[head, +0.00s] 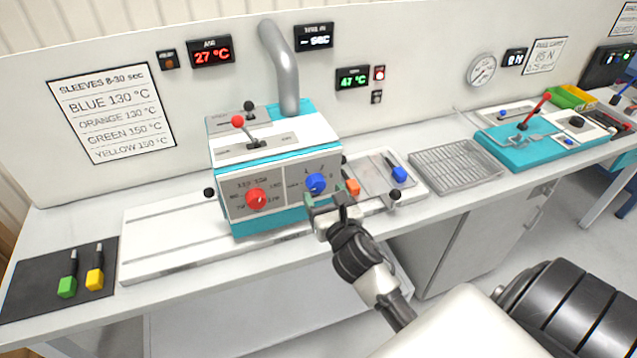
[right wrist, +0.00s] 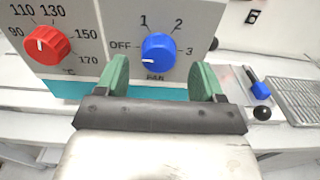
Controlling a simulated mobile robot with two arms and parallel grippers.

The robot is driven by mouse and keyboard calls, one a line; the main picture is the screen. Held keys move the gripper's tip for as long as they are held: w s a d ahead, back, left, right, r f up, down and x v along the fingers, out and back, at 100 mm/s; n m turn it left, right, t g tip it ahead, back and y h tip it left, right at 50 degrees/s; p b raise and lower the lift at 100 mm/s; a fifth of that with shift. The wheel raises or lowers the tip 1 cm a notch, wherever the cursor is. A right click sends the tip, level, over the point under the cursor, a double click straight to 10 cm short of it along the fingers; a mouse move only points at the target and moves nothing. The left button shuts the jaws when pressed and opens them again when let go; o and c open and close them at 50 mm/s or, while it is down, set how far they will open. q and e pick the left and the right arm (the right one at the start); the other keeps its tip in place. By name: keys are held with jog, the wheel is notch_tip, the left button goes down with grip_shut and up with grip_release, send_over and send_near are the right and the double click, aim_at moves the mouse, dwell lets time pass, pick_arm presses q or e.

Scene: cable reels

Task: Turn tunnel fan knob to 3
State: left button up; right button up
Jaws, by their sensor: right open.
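The blue fan knob (head: 316,184) sits on the right half of the grey front panel of the teal and white tunnel machine (head: 275,165). In the right wrist view, the blue knob (right wrist: 158,54) has OFF at its left, 1 and 2 above and 3 at its right. Its small white mark is at the lower left, on the OFF side. My right gripper (head: 327,197) is open, just in front of the knob. In the right wrist view, its green fingers (right wrist: 162,78) stand apart, below and to either side of the knob, with nothing between them. My left gripper is not in view.
A red temperature knob (head: 256,199) is left of the blue knob. A black-tipped lever (head: 395,194) and a blue-handled tool (head: 399,174) lie right of the machine. A wire rack (head: 457,165) is further right. Green and yellow connectors lie on a black mat (head: 40,287) at left.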

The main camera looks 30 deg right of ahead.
aim_at(318, 187)
jog(key=shift+x, duration=1.65)
jog(key=c, duration=0.9)
